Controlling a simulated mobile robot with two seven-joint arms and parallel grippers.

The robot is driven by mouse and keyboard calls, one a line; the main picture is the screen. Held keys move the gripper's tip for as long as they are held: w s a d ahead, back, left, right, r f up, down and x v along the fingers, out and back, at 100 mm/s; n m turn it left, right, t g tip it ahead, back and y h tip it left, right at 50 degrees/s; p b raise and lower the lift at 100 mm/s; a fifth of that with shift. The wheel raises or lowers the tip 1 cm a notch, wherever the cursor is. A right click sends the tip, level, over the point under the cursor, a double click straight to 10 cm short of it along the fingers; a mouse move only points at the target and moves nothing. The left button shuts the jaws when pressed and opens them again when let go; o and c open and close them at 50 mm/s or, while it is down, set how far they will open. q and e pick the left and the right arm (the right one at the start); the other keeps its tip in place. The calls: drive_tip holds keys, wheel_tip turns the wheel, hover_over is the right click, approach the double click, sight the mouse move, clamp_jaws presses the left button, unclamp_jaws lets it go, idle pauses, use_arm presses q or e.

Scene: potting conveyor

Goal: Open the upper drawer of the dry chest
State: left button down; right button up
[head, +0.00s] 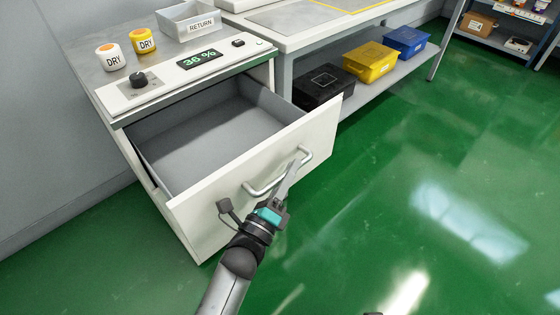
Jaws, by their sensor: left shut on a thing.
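The dry chest (112,97) stands at the left, with a control strip on its top front edge. Its upper drawer (190,215) is pulled far out, and its grey inside looks empty. The drawer front has a bar handle (262,190). My left gripper (290,178) is at the right part of this handle, with its fingers shut on the bar. The exact contact is partly hidden by the fingers.
Two DRY jars (110,57) and a RETURN tray (190,22) stand on the chest top. Black, yellow (370,62) and blue (405,41) bins sit on a low shelf behind the drawer. The green floor (420,160) to the right is clear.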

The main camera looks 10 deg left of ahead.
use_arm(q)
drive_tip(key=shift+s+d, duration=0.15)
drive_tip(key=shift+d, duration=0.05)
drive_tip(key=c, duration=0.8)
unclamp_jaws()
drive_tip(key=shift+c, duration=0.2)
drive_tip(key=p+v, duration=0.2)
drive_tip(key=v, duration=1.3)
drive_tip(key=shift+f, duration=0.15)
use_arm(e)
drive_tip(key=f, duration=0.1)
drive_tip(key=s+f, duration=0.1)
drive_tip(key=s+d+f, duration=0.1)
drive_tip(key=f, duration=0.1)
use_arm(q)
drive_tip(key=shift+s, duration=0.1)
